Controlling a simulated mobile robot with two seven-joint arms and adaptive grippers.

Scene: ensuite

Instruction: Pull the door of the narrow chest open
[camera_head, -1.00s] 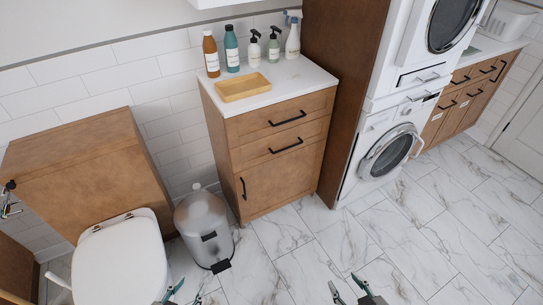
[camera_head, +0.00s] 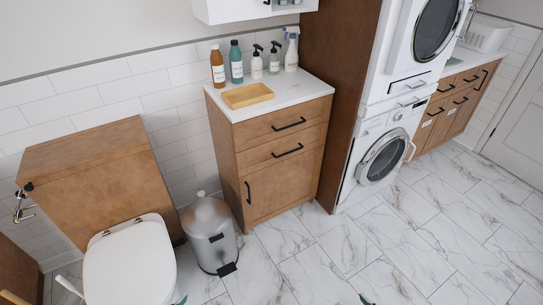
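The narrow chest (camera_head: 226,140) is a wooden cabinet with a white top, standing against the tiled wall in the middle of the view. It has two drawers with black bar handles above one door (camera_head: 284,184). The door is shut, with a vertical black handle (camera_head: 248,192) on its left side. Only a small tip of my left gripper (camera_head: 181,299) shows at the bottom edge, and a small tip of my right gripper (camera_head: 364,299) shows farther right. Both are low and well in front of the chest, apart from it. Their fingers are mostly cut off.
A steel pedal bin (camera_head: 209,232) stands close to the chest's left front. A toilet (camera_head: 128,262) is farther left. Bottles and a yellow tray (camera_head: 248,96) stand on the chest. A washing machine (camera_head: 381,158) is to the right. The marble floor (camera_head: 330,255) in front is clear.

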